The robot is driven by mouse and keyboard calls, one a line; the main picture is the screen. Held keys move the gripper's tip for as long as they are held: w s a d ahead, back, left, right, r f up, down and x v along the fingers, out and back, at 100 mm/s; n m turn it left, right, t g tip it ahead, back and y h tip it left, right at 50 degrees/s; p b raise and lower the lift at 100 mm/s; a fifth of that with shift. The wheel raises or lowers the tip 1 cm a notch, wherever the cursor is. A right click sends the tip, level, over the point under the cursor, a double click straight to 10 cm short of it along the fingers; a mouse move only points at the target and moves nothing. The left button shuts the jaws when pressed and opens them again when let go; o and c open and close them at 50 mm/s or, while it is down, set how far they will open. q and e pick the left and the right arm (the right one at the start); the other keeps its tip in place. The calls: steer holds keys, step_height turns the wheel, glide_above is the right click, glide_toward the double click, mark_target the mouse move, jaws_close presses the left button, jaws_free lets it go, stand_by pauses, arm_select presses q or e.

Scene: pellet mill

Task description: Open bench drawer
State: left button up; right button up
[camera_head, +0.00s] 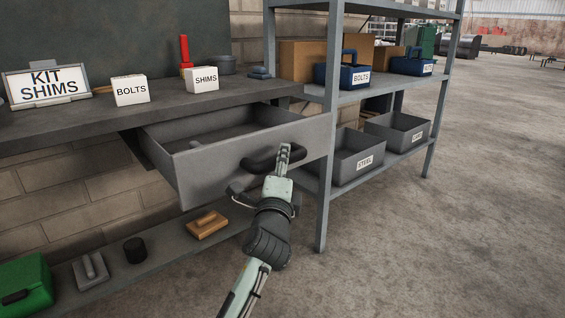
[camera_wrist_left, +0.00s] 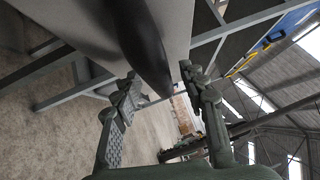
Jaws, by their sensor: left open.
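The grey bench drawer (camera_head: 305,140) stands pulled well out from under the bench top, and its inside looks empty in the head view. Its dark curved handle (camera_head: 256,163) is on the front panel. My left gripper (camera_head: 284,154) is at the right part of the handle, in front of the panel. In the left wrist view, the handle (camera_wrist_left: 147,42) reaches down between the two open fingers of the gripper (camera_wrist_left: 161,75), with the pale drawer front (camera_wrist_left: 172,18) behind it. I cannot tell whether a finger touches the handle. My right gripper is in neither view.
The bench top (camera_head: 60,122) holds a KIT SHIMS sign (camera_head: 46,84) and boxes marked BOLTS (camera_head: 130,90) and SHIMS (camera_head: 201,79). A shelf rack post (camera_head: 325,190) stands close right of the drawer. A low shelf (camera_head: 160,262) lies below. Floor at right is clear.

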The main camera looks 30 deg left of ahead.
arm_select(q)
steer(key=v, duration=1.1)
steer(key=shift+s, duration=0.25)
